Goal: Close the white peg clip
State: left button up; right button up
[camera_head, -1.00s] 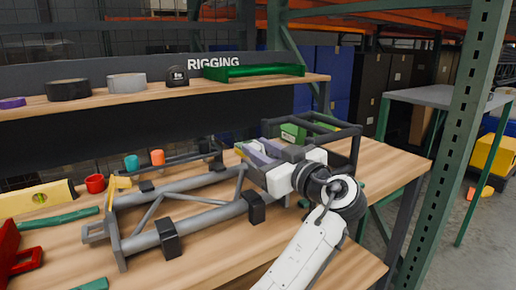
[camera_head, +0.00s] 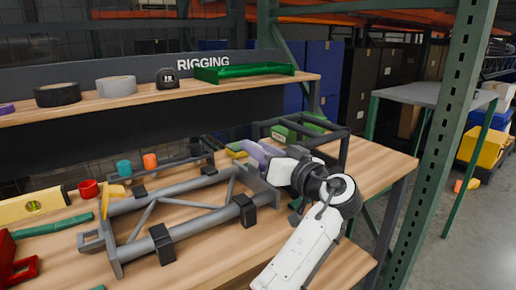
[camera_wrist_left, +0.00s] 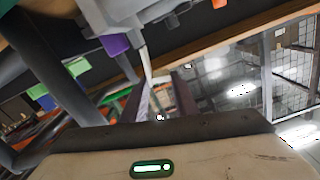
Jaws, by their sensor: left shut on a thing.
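My left gripper (camera_head: 262,153) is at the right end of the grey tube frame (camera_head: 185,200) on the wooden bench, with my white wrist behind it. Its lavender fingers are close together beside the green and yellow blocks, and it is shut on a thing. The fingers and wrist mostly hide what it holds. I cannot make out the white peg clip with certainty in either view. In the left wrist view, a thin pale strip (camera_wrist_left: 147,68) shows near a purple piece (camera_wrist_left: 115,44). My right gripper is not in view.
A black open frame (camera_head: 330,140) stands just behind my gripper. A yellow level (camera_head: 32,205), red cup (camera_head: 89,189), teal cup (camera_head: 124,168) and orange cup (camera_head: 150,161) are on the left. A shelf (camera_head: 140,100) with tape rolls runs above. A green post (camera_head: 450,130) stands right.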

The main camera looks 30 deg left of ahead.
pick_arm(q)
jog(key=shift+f, duration=0.1)
jog(key=o, duration=0.9)
jog(key=shift+o, duration=0.2)
jog(key=v, duration=1)
jog(key=shift+s+d, duration=0.1)
